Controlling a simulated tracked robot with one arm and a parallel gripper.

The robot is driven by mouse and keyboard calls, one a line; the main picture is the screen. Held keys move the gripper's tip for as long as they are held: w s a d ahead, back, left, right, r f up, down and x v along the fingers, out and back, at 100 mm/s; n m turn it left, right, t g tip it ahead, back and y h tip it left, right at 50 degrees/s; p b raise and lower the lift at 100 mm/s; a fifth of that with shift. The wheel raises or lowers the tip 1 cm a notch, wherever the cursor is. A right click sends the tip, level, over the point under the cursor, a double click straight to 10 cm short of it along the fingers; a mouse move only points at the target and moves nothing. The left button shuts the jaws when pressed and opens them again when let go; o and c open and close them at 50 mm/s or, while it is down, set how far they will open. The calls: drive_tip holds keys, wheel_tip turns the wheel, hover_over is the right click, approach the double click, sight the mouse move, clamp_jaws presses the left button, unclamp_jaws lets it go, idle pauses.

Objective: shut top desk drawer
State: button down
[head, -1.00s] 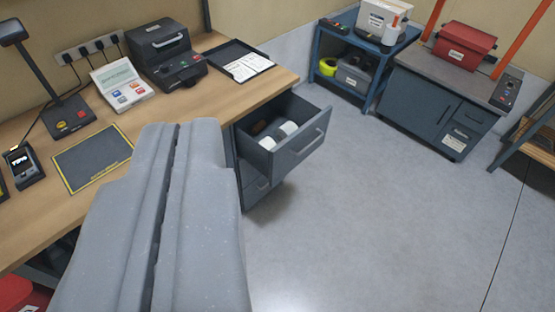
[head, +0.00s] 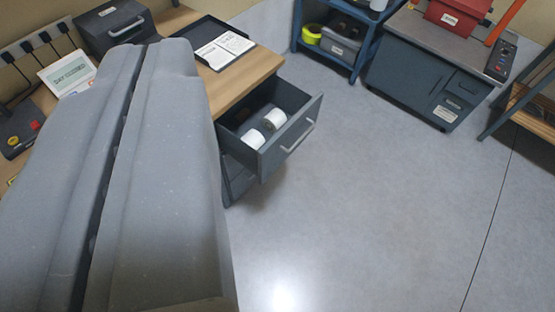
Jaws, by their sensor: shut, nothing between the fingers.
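The top desk drawer (head: 291,137) is pulled out from the wooden desk (head: 247,79). It is dark grey with a light bar handle (head: 298,136) on its front. Two white rolls lie inside, a nearer roll (head: 252,139) and a farther roll (head: 275,118). My gripper (head: 143,45) is shut and empty. It looms large on the left of the view, to the left of the drawer and over the desk in the picture. A lower drawer shows partly beneath the open one. My gripper hides much of the desk top.
A black tray (head: 206,58) with papers lies near the desk's far edge, beside a dark machine (head: 118,26). A blue shelf cart (head: 328,62) and a grey cabinet (head: 420,84) stand at the back. The grey floor (head: 370,190) right of the drawer is clear.

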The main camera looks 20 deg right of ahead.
drive_tip(key=w+d+f+m+b, duration=0.3)
drive_tip(key=w+d+f, duration=0.1)
drive_tip(key=w+f, duration=0.7)
drive_tip(key=w+d+f+m+t+h+b, duration=0.1)
drive_tip(key=w+d+f+m+b, duration=0.15)
drive_tip(key=w+f, duration=0.8)
drive_tip(key=w+d+f+m+b, duration=0.25)
drive_tip(key=w+d+f, duration=0.4)
drive_tip(key=f, duration=0.85)
drive_tip(key=w+d+f+m+b, duration=0.1)
drive_tip(key=w+f+m+b, duration=0.15)
drive_tip(key=f, duration=0.85)
drive_tip(key=w+d+f+m+b, duration=0.1)
drive_tip(key=w+d+f+m, duration=0.15)
drive_tip(key=f, duration=0.85)
drive_tip(key=m+t+h+b, duration=0.1)
drive_tip(key=m+b, duration=0.5)
approach(278, 156)
drive_tip(key=w+d, duration=0.3)
drive_tip(key=shift+w+a+f+b, duration=0.15)
drive_tip(key=shift+w+a, duration=0.45)
drive_tip(key=shift+w, duration=0.05)
drive_tip(key=shift+w+a+f+b, duration=0.15)
drive_tip(key=shift+w+a, duration=0.45)
drive_tip(key=shift+w, duration=0.05)
